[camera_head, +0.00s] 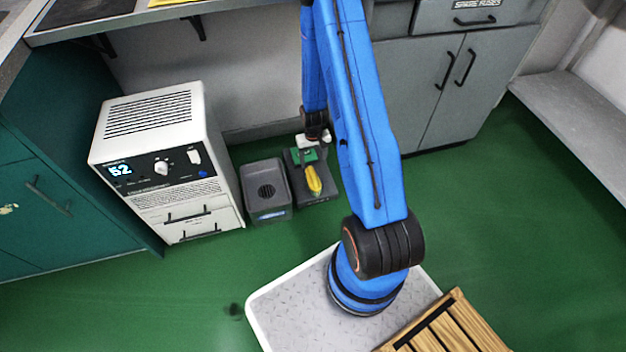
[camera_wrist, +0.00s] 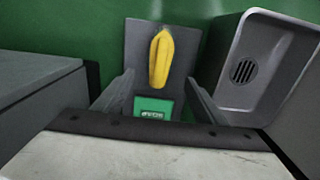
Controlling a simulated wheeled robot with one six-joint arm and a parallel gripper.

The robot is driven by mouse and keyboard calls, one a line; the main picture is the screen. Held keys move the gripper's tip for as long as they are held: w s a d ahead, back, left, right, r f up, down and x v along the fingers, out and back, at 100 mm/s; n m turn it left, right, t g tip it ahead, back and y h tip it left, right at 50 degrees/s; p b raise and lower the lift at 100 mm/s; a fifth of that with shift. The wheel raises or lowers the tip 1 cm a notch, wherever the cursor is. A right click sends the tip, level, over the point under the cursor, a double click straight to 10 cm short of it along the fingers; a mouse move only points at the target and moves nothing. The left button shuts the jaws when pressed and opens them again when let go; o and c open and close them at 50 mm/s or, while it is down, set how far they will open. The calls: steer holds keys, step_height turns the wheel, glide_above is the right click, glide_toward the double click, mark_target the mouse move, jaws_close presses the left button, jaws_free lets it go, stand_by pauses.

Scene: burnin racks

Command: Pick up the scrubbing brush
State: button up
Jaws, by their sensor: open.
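A yellow, rounded, elongated object (camera_wrist: 161,58) lies on a dark grey flat-topped unit (camera_wrist: 138,38) on the floor. It may be the scrubbing brush, but I cannot make out bristles. In the head view the yellow object (camera_head: 313,180) shows beside a green piece. My gripper (camera_wrist: 160,78) is open and empty, pointing down over this unit. Its two grey fingers stand apart, left and right of the green labelled piece (camera_wrist: 153,107). The yellow object lies just beyond that piece, roughly in line with the gap. Whether a finger touches anything is unclear.
A dark grey bin-like box with a round grille (camera_head: 266,190) stands close to the left of the unit. Left of it is a white cabinet (camera_head: 165,165) with a display reading 52. Grey cupboards (camera_head: 450,90) stand behind. Green floor (camera_head: 480,215) is clear to the right.

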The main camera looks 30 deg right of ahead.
mark_target(313, 175)
steer(key=shift+f, duration=5.9)
steer(key=c, duration=1.3)
step_height(313, 175, up, 10)
steer(key=shift+r, duration=0.1)
